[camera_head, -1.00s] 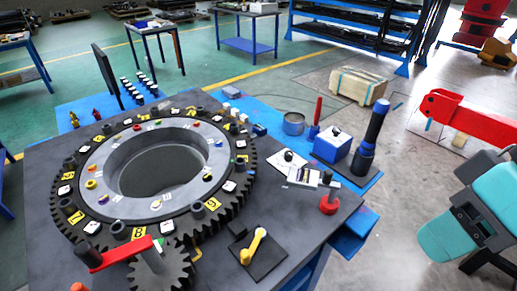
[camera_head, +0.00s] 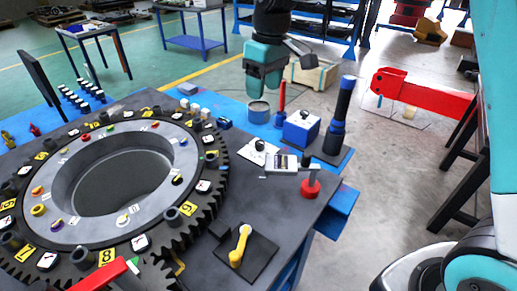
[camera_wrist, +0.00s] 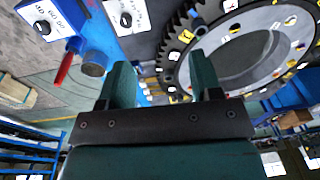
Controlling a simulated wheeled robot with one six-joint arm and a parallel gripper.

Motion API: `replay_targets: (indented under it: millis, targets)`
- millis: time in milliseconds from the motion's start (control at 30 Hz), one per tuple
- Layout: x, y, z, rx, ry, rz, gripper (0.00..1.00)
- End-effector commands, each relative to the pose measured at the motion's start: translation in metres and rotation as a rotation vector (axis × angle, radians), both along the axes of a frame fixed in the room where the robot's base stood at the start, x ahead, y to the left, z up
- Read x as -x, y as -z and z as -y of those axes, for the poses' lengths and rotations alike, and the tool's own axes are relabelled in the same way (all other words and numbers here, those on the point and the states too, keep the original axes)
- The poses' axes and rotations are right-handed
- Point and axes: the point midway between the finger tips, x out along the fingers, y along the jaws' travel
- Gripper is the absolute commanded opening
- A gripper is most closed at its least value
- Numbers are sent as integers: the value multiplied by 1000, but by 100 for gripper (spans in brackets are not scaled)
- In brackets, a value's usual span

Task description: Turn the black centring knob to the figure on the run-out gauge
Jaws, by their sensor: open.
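One black knob (camera_head: 259,146) sits on a white plate at the table's right side; the wrist view shows it at the top (camera_wrist: 126,19). Another black knob (camera_head: 304,113) is on the blue box, and its face in the wrist view (camera_wrist: 42,27) carries figures around it. I cannot tell which is the centring knob. A small grey gauge (camera_head: 287,162) stands beside the plate by a red-based post; its figure is too small to read. My teal gripper (camera_head: 263,88) is open and empty, beyond the plate and apart from both knobs. Its spread fingers (camera_wrist: 164,80) show in the wrist view.
The large toothed ring (camera_head: 207,205) fills the table's left. A yellow crank handle (camera_head: 240,245) lies at the front.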

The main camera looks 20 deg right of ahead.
Motion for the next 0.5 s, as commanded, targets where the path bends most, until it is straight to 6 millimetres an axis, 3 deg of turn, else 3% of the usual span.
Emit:
replay_targets:
  millis: [33, 100, 200, 300, 500]
  targets:
    - [-29, 23, 4, 23, 5, -8, 59]
    - [-58, 41, 10, 49, 6, -15, 59]
    - [-86, 62, 18, 76, 14, -23, 59]
    - [-102, 75, 23, 89, 18, -27, 59]
    - [-109, 92, 26, 96, 19, -31, 59]
